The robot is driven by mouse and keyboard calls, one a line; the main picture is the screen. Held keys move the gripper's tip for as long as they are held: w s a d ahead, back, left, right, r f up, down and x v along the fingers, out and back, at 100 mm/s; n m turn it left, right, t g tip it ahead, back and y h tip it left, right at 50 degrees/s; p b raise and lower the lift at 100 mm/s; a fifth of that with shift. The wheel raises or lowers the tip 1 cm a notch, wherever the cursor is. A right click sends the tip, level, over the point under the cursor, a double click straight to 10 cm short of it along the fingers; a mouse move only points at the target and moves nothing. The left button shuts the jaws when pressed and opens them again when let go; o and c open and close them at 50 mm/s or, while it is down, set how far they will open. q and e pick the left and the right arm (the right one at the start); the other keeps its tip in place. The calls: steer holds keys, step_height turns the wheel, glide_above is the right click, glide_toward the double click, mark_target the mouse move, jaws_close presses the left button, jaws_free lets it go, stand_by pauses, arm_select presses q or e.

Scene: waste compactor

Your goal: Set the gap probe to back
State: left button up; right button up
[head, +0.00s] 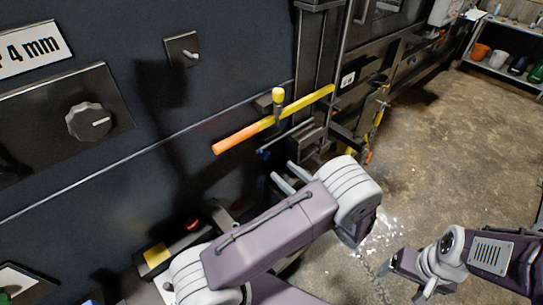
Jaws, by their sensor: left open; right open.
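No part is labelled as the gap probe, so I cannot tell which it is. A bar (240,138), orange at its left end and yellow to the right, runs along the dark machine wall. A yellow-topped knob (278,95) stands upright at its middle. My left gripper (281,170) shows two pale, parallel fingers, apart and empty, below and right of the bar and not touching it; its body is hidden behind my arm. My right gripper (398,284) is at the lower right over the floor, empty and far from the wall.
A grey rotary knob (90,122) sits on a panel under a "4 mm" sign (30,50). A small toggle lever (190,54) is on the wall. A red button (193,224) is below. Shelves (505,70) with buckets stand far right.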

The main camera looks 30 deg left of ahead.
mark_target(268, 156)
arm_select(q)
steer(key=p+x, duration=0.1)
steer(key=x, duration=0.3)
steer(key=p+x, duration=0.1)
steer(key=x, duration=0.2)
steer(key=shift+w+a+f+p, duration=0.15)
steer(key=shift+w+a+p, duration=0.15)
steer(key=shift+w, duration=0.25)
steer(key=shift+a, duration=0.2)
steer(key=shift+s+a, duration=0.1)
steer(key=shift+a, duration=0.05)
steer(key=shift+c, duration=1.2)
steer(key=shift+f, duration=0.1)
steer(key=c, duration=0.5)
jaws_close()
arm_select(e)
steer(key=r, duration=0.1)
steer(key=w+r, duration=0.1)
steer(key=r, duration=0.1)
steer(key=shift+a+r, duration=0.1)
steer(key=shift+a, duration=0.1)
